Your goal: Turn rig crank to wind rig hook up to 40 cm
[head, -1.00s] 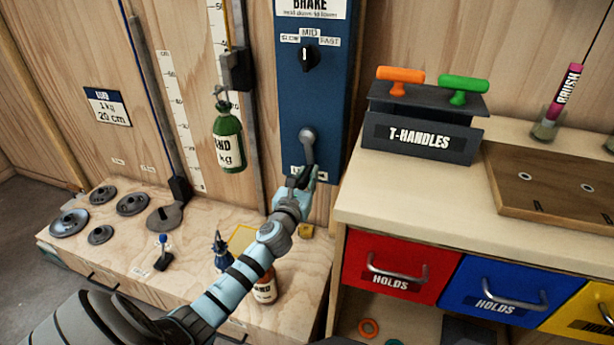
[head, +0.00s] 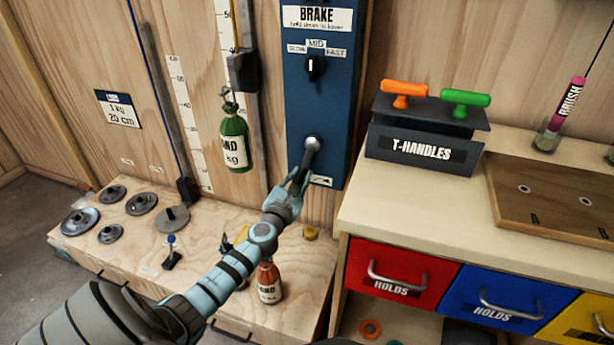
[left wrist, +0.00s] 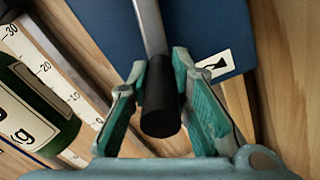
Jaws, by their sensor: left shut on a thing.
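The rig crank (head: 312,147) sits low on the blue brake panel, its arm pointing down and slightly left. My left gripper (head: 298,182) is shut on its black handle, which shows between the teal finger pads in the left wrist view (left wrist: 160,110). The rig hook (head: 225,92) hangs under a dark carriage beside a vertical scale. A green bottle (head: 234,145) with a kg label hangs on the hook, clear of the bench. The bottle also shows at the left of the wrist view (left wrist: 35,105). My right gripper is not in view.
The brake knob (head: 315,68) sits above the crank, under SLOW, MID and FAST labels. An orange-brown bottle (head: 269,284) and several weight discs stand on the low bench (head: 110,262). The T-handles rack (head: 423,145) stands on the counter to the right.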

